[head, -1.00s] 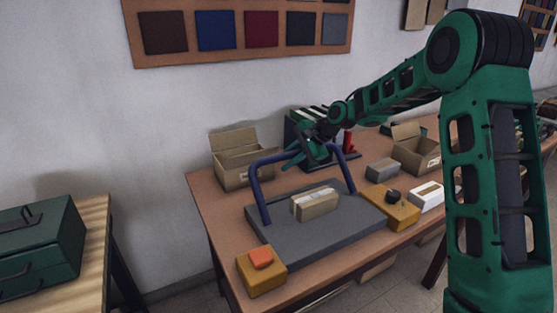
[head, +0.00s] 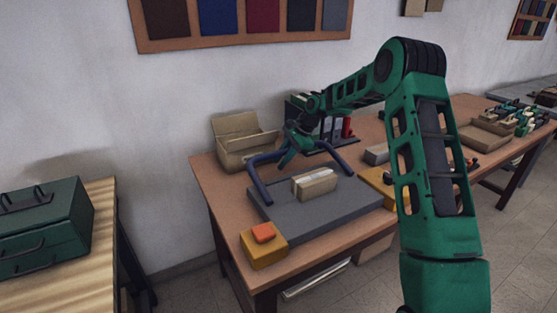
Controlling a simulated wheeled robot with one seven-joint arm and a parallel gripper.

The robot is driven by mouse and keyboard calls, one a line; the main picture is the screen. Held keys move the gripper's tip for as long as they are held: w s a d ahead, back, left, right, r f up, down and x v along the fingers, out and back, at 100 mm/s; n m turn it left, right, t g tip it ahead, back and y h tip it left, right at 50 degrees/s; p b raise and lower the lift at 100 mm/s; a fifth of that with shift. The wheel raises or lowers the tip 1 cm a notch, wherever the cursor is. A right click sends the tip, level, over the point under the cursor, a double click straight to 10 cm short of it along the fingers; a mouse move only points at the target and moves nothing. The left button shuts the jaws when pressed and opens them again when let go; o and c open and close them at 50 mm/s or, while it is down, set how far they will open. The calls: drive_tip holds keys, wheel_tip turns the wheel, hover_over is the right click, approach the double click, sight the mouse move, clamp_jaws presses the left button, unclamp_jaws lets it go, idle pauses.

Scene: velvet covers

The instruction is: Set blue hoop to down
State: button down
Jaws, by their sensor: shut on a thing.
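The blue hoop (head: 259,183) is a bent bar hinged on the grey base plate (head: 330,218) on the brown table. In the head view it leans low toward the back of the plate. My gripper (head: 287,158) is shut on the top bar of the hoop near its middle. The fingertips are small in the picture, and the gripper partly hides the bar. A small cardboard box (head: 314,184) sits on the plate, in front of the hoop's top bar.
An orange block with a red button (head: 263,246) stands at the front left of the plate. An open cardboard box (head: 240,150) is behind left, and dark binders (head: 325,128) stand behind. Another yellow block (head: 378,182) is at the right, partly behind my arm.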

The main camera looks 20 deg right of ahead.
drive_tip(key=shift+s+d+f, duration=0.35)
drive_tip(key=shift+s+f, duration=0.2)
drive_tip(key=shift+f, duration=0.2)
drive_tip(key=c, duration=1.6)
unclamp_jaws()
drive_tip(key=shift+r, duration=0.1)
drive_tip(key=shift+o, duration=0.2)
drive_tip(key=shift+a+r, duration=0.1)
drive_tip(key=shift+w+a+r, duration=0.1)
drive_tip(key=shift+r, duration=0.05)
drive_tip(key=v, duration=1)
drive_tip(key=shift+r, duration=0.35)
